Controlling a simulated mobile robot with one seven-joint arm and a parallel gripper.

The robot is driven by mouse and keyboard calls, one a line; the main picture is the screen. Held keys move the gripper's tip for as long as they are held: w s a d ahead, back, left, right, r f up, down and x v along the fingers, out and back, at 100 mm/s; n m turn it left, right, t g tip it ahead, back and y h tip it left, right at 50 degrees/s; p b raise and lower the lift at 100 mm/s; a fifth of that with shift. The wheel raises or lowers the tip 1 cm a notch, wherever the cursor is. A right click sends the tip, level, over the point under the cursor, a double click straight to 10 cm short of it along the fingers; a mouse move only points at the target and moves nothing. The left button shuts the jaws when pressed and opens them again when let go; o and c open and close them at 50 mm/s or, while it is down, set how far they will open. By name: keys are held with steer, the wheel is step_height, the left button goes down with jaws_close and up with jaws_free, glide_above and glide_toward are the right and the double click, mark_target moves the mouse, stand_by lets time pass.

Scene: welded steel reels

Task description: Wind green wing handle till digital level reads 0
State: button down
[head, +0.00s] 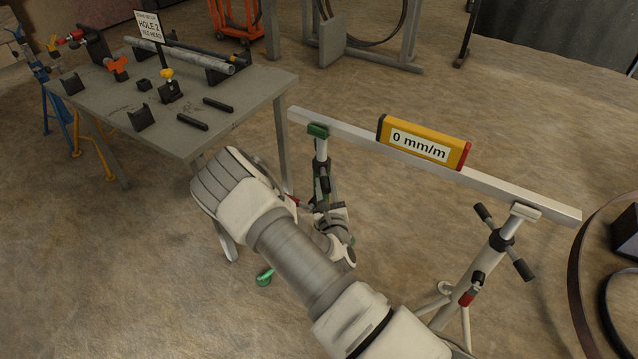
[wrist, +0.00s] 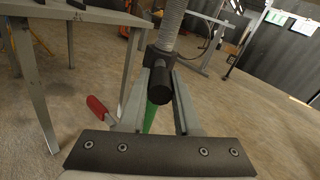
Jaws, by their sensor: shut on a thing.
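The digital level (head: 422,145), yellow with a red end, lies on a long pale bar (head: 520,190) and reads 0 mm/m. The bar's left end rests on a stand with a green head (head: 318,131). Below that head is the stand's wing handle (head: 322,184), which looks black. In the wrist view, my gripper (wrist: 161,78) is shut on a black arm of this wing handle (wrist: 159,88), just below a threaded screw (wrist: 171,25). A green part (wrist: 150,117) shows behind it. In the head view, my arm hides much of the stand.
A second stand with a black wing handle (head: 503,240) supports the bar's right end. A grey table (head: 245,92) with black blocks, a pipe and a sign stands at the left. A red-gripped lever (wrist: 99,107) is left of my fingers. Rings (head: 590,290) lie at right.

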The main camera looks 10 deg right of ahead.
steer(key=shift+d+f+n+y+p, duration=0.1)
steer(key=shift+d+n+y+p, duration=0.5)
steer(key=shift+y, duration=0.4)
steer(key=c, duration=0.6)
jaws_free()
steer(key=shift+s+a, duration=0.1)
steer(key=shift+s, duration=0.05)
